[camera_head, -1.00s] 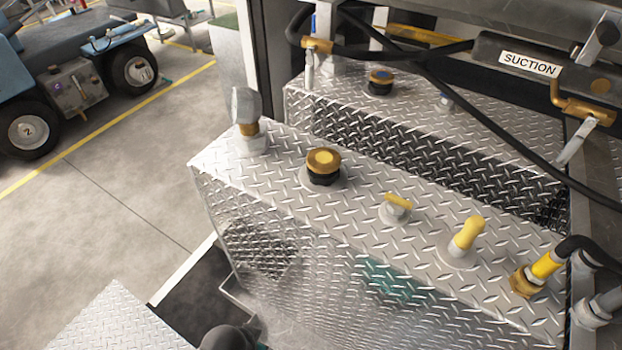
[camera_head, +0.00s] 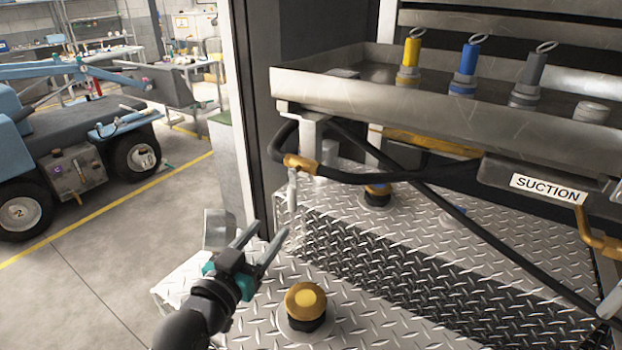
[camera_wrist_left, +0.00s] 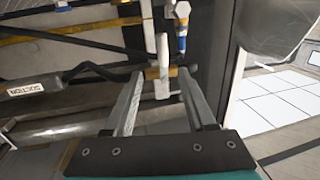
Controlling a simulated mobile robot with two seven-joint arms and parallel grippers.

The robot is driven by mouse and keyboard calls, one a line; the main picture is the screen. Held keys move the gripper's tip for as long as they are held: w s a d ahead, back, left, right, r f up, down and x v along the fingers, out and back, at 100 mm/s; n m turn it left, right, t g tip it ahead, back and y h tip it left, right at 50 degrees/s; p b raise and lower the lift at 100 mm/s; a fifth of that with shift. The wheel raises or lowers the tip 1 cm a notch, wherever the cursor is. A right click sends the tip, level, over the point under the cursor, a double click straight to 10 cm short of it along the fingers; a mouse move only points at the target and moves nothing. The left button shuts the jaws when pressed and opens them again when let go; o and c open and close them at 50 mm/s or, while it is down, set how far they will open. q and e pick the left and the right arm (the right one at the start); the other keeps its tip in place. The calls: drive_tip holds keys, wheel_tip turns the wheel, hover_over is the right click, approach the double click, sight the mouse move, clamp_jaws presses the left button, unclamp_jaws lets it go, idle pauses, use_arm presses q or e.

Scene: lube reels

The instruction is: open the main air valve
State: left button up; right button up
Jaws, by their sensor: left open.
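A brass valve (camera_head: 300,163) sits on a black hose under the tray's left end. Its pale lever (camera_head: 292,190) points down. No air label is readable on it. My left gripper (camera_head: 273,229) is open and empty, below and left of this lever in the head view. In the left wrist view the open left gripper (camera_wrist_left: 161,73) has a pale upright lever (camera_wrist_left: 162,60) and brass fitting (camera_wrist_left: 153,73) between its fingertips in the picture; I cannot tell the depth gap. A second brass valve (camera_head: 597,237) is beside the SUCTION sign. My right gripper is out of view.
A metal tray (camera_head: 340,92) with yellow, blue and grey nozzles stands above. Black hoses (camera_head: 430,172) cross below it. A tread-plate tank top with a yellow cap (camera_head: 305,300) lies beneath. A dark post (camera_head: 252,120) stands left, with open floor beyond.

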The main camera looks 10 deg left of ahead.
sight(290, 196)
use_arm(q)
drive_tip(key=w, duration=0.4)
drive_tip(key=w+d+b, duration=0.1)
drive_tip(key=w, duration=0.4)
drive_tip(key=w+b, duration=0.1)
drive_tip(key=w, duration=0.4)
drive_tip(key=shift+d+r, duration=0.35)
drive_tip(key=shift+d, duration=0.05)
drive_tip(key=shift+w+d, duration=0.15)
drive_tip(key=shift+w, duration=0.65)
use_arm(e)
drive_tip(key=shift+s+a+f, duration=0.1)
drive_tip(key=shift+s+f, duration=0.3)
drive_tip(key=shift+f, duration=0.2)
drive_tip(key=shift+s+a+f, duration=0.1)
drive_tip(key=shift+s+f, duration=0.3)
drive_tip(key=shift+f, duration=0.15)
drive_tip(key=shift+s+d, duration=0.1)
use_arm(q)
drive_tip(key=shift+c, duration=0.5)
clamp_jaws()
